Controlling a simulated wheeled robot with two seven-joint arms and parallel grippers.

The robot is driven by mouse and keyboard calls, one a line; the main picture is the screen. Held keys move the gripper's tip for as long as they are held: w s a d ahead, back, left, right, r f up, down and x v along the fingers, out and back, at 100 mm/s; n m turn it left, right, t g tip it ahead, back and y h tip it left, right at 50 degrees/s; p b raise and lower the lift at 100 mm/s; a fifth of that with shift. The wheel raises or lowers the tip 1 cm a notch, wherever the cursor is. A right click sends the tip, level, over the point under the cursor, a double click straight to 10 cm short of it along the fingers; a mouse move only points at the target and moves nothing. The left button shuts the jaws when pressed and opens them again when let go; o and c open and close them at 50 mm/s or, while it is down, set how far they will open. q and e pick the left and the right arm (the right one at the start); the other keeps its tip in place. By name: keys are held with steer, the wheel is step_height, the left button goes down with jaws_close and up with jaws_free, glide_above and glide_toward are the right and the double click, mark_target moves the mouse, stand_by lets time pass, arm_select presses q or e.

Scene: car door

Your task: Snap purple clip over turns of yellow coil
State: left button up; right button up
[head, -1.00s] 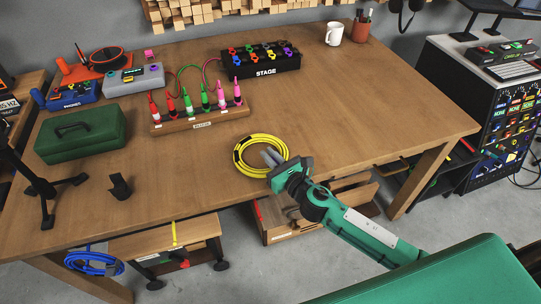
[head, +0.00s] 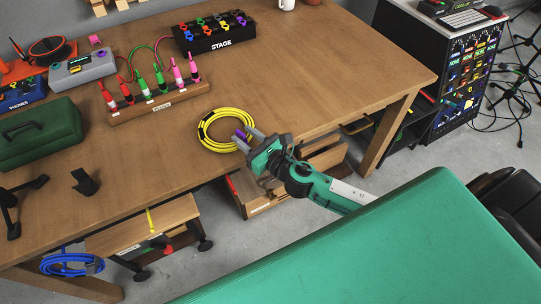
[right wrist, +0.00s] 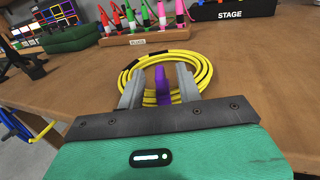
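The yellow coil (head: 204,131) lies flat on the table near its front edge, with dark bands on it. The purple clip (head: 241,134) is at the coil's right side, and in the right wrist view the clip (right wrist: 162,84) stands at the near side of the coil (right wrist: 205,72). I cannot tell whether it closes around all the turns. My right gripper (head: 247,139) reaches in over the table edge with its fingers on both sides of the clip. In the right wrist view the right gripper (right wrist: 160,86) shows gaps between fingers and clip. My left gripper is out of view.
A wooden rack (head: 160,102) with colored plugs stands behind the coil, and a black stage box (head: 213,35) is farther back. A green case (head: 40,135) and a black stand are at left. Open drawers (head: 260,192) are below the table edge. The tabletop right of the coil is clear.

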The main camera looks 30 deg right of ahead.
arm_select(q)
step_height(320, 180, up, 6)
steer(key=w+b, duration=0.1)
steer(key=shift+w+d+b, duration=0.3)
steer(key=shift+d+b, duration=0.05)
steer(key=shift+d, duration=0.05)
arm_select(e)
steer(key=v, duration=0.9)
steer(key=shift+s, duration=0.25)
